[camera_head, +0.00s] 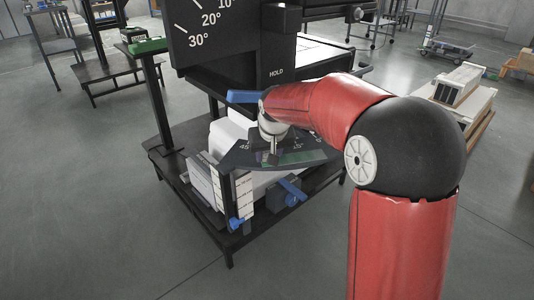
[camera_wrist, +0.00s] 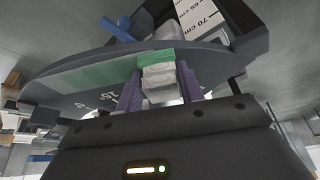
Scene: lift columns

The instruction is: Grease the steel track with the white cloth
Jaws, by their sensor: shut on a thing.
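My gripper (camera_wrist: 160,88) is shut on the white cloth (camera_wrist: 158,80), a folded pale block between two dark purple fingers. A bright green patch lies along the cloth's far edge, at the plate. The track is on the dark curved plate, where a green-tinted band (camera_wrist: 85,78) runs left of the cloth in the wrist view. In the head view the green band (camera_head: 303,158) lies right of my gripper (camera_head: 273,157), which points down at the plate. The cloth is too small to make out there. Contact between cloth and track appears close, but I cannot tell for certain.
The plate carries angle marks and belongs to a black machine stand (camera_head: 170,165). Blue handles (camera_head: 292,190) and a white ruled scale (camera_head: 243,190) sit below it. A black angle board (camera_head: 215,40) and a column marked HOLD (camera_head: 278,60) rise behind.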

